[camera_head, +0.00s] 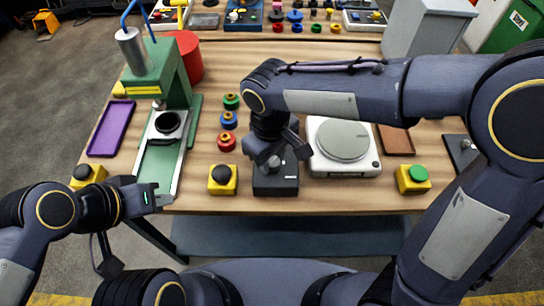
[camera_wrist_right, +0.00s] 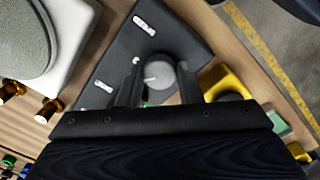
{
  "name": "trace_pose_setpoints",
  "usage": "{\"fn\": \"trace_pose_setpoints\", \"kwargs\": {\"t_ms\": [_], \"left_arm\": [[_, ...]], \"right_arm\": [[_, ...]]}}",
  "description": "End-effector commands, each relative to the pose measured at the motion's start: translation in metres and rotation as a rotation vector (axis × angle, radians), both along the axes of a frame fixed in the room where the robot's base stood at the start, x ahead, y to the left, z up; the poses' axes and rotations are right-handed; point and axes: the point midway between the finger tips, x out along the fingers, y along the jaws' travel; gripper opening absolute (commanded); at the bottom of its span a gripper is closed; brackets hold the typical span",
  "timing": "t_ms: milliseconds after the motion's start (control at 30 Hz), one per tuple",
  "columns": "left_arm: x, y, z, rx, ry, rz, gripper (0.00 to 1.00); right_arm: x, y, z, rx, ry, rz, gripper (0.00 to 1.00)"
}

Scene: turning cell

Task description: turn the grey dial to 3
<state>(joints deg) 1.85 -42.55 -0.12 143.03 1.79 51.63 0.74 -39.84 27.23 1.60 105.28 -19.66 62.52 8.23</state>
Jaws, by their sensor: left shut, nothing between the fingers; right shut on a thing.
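The grey dial (camera_head: 274,162) sits on a dark box (camera_head: 275,186) near the table's front edge. My right gripper (camera_head: 268,157) points down over the box and is shut on the dial. In the right wrist view the round dial (camera_wrist_right: 160,74) is between the two fingers, and a short white mark shows on it. White label plates (camera_wrist_right: 145,26) lie on the box top around the dial; their writing is too small to read. My left gripper (camera_head: 162,198) is shut and empty at the table's front left edge.
A white scale (camera_head: 365,165) stands right of the box. Yellow boxes with a black button (camera_head: 223,172) and a green button (camera_head: 418,173) flank it. Coloured rings (camera_head: 229,120) stand behind left. A green press (camera_head: 160,75) and purple tray (camera_head: 111,128) are farther left.

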Motion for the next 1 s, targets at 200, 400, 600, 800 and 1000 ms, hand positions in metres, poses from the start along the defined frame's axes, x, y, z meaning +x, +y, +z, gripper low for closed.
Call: {"fn": "trace_pose_setpoints", "kwargs": {"t_ms": [200,400,600,800,1000], "left_arm": [[0.0,0.0,-0.0023,0.0,0.0,0.0,0.0],[0.0,0.0,-0.0033,0.0,0.0,0.0,0.0],[0.0,0.0,-0.0038,0.0,0.0,0.0,0.0],[0.0,0.0,-0.004,0.0,0.0,0.0,0.0],[0.0,0.0,-0.004,0.0,0.0,0.0,0.0]], "right_arm": [[0.0012,0.0005,0.0011,0.003,-0.003,-0.182,0.09],[0.0012,0.0004,0.0014,0.002,-0.004,-0.307,0.09],[0.0014,0.0003,0.0015,0.002,-0.004,-0.385,0.09],[0.0016,0.0002,0.0016,0.002,-0.004,-0.419,0.1],[0.0016,0.0002,0.0017,0.003,-0.004,-0.427,0.1]]}}
